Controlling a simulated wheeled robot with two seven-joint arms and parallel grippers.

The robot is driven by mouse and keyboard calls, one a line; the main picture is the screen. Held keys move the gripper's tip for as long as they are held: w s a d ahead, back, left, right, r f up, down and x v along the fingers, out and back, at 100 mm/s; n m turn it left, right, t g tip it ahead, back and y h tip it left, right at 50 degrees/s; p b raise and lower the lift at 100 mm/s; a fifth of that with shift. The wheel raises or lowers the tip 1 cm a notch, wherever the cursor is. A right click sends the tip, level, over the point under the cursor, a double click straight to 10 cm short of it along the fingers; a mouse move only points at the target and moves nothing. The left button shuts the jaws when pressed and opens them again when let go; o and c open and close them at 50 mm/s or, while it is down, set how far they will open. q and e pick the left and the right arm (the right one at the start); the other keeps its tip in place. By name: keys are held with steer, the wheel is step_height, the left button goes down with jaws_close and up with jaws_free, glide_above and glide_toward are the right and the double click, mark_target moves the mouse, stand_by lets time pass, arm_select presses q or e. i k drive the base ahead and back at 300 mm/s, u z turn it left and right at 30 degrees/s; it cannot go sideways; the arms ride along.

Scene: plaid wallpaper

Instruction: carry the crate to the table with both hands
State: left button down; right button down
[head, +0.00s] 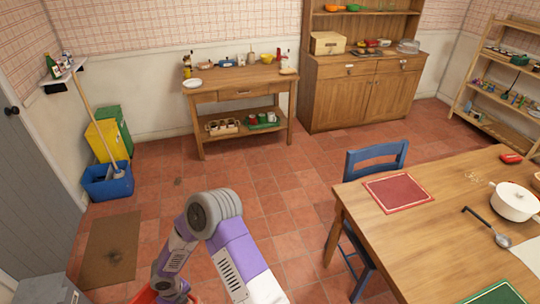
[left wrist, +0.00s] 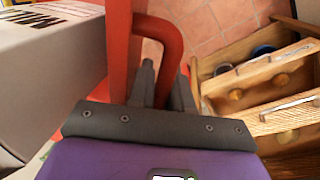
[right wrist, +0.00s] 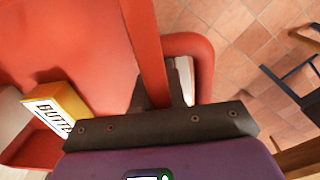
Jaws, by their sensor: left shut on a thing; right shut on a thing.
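The red crate (right wrist: 60,35) fills the left of the right wrist view, with a yellow and white butter box (right wrist: 57,103) in it. Only a red sliver of it (head: 146,295) shows at the bottom of the head view. My right gripper (right wrist: 168,85) is shut on one loop handle. My left gripper (left wrist: 163,88) is shut on another red handle (left wrist: 170,35), beside a grey-white carton (left wrist: 50,60) with dark lettering. Both grippers are hidden in the head view. The wooden dining table (head: 450,208) stands at the right.
A blue chair (head: 376,155) is tucked at the dining table's left side. The table holds a red mat (head: 398,192), a white pot (head: 515,202) and a ladle (head: 485,226). A wooden side table (head: 240,78) stands at the back. Tiled floor between them is clear. Open drawers (left wrist: 270,85) show in the left wrist view.

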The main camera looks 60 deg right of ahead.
mark_target(417, 255)
steer(key=z, duration=0.85)
steer(key=i, duration=1.4)
steer(key=z, duration=3.5)
steer(key=i, duration=0.5)
steer(key=u, duration=0.05)
